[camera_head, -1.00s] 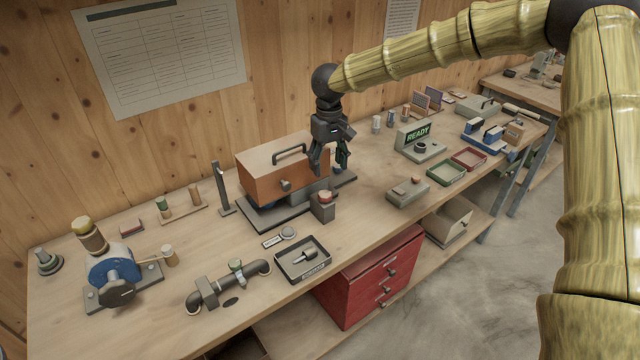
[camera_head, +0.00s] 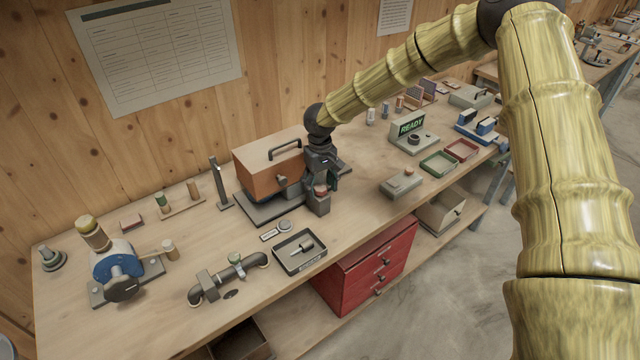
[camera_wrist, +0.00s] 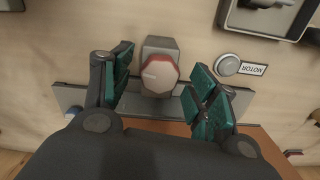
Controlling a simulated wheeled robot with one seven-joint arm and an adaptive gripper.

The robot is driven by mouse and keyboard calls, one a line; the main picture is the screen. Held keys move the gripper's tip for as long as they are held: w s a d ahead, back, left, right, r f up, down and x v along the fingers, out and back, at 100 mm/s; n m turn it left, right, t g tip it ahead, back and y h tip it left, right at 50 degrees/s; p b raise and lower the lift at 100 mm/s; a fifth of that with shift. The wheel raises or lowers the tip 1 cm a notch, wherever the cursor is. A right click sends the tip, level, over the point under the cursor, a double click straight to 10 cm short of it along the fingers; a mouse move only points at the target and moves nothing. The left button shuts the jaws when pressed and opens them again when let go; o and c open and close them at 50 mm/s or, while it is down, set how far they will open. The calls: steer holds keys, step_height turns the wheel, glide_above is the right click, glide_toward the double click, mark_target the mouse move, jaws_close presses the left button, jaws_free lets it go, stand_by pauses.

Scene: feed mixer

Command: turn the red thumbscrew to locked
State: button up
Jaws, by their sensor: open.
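The red thumbscrew (camera_wrist: 159,75) is a red knob with a pale top face on a small grey block (camera_wrist: 158,48), seen from above in the wrist view. In the head view the thumbscrew (camera_head: 320,190) stands at the front right of the orange-brown box (camera_head: 268,166). My gripper (camera_wrist: 162,88) is open, with one dark green-padded finger on each side of the thumbscrew. Gaps show between the pads and the knob, so I see no contact. The gripper also shows in the head view (camera_head: 321,186), pointing down and partly covering the block.
A black tray (camera_head: 290,268) holding a small tool lies in front. A round grey disc (camera_wrist: 228,65) and a MOTOR label (camera_wrist: 253,69) lie beside the block.

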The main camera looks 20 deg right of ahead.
steer(key=c, duration=1)
steer(key=shift+r+m, duration=0.1)
steer(key=shift+m, duration=0.3)
